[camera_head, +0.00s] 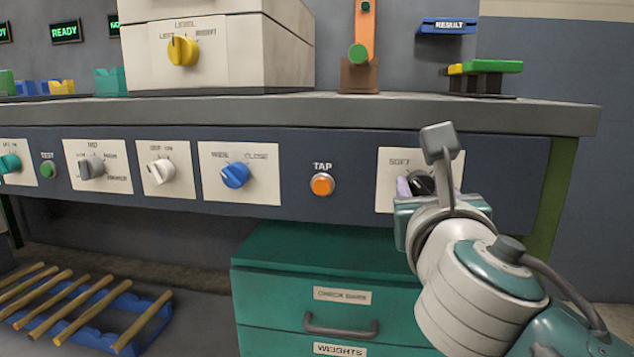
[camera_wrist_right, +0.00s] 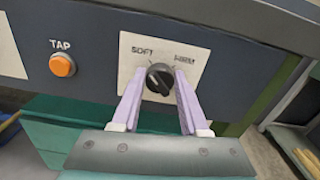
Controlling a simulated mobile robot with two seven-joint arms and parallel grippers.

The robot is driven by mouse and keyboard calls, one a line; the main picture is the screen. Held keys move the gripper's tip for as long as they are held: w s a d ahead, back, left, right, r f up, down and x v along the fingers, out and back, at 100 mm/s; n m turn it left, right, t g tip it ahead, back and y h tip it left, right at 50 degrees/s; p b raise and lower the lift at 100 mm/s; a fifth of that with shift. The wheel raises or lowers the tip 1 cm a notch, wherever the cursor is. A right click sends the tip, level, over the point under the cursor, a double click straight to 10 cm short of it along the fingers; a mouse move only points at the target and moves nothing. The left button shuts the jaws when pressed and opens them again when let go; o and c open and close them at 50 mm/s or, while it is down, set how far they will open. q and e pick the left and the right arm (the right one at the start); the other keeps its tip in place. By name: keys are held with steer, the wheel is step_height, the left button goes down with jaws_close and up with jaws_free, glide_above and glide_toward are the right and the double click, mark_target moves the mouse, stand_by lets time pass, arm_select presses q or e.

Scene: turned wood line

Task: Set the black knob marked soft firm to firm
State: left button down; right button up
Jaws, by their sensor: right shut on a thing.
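The black knob (camera_wrist_right: 159,78) sits on a white plate (camera_wrist_right: 190,49) marked soft at the left and firm at the right. In the wrist view my right gripper (camera_wrist_right: 160,81) has one pale purple finger on each side of the knob, shut on it. A light mark shows on the knob's face, but I cannot tell exactly where it points. In the head view the knob (camera_head: 421,182) is partly hidden behind my right gripper (camera_head: 412,189). My left gripper is not in view.
An orange tap button (camera_head: 321,184) is left of the plate, then a blue knob (camera_head: 235,175) and other dials. A green drawer cabinet (camera_head: 290,252) stands below. The bench top (camera_head: 340,108) overhangs the panel, and a green leg (camera_head: 556,195) is at the right.

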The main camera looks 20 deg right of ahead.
jaws_close()
steer(key=shift+m, duration=0.4)
steer(key=m, duration=0.2)
steer(key=shift+m+p, duration=0.4)
steer(key=m, duration=0.4)
steer(key=shift+d+m, duration=0.1)
steer(key=shift+m, duration=0.2)
steer(key=m+b, duration=0.1)
steer(key=m, duration=0.4)
steer(key=shift+s+f, duration=0.1)
steer(key=shift+f, duration=0.05)
steer(key=m+b, duration=0.1)
steer(key=m, duration=0.3)
steer(key=shift+b, duration=0.35)
steer(key=shift+m, duration=0.3)
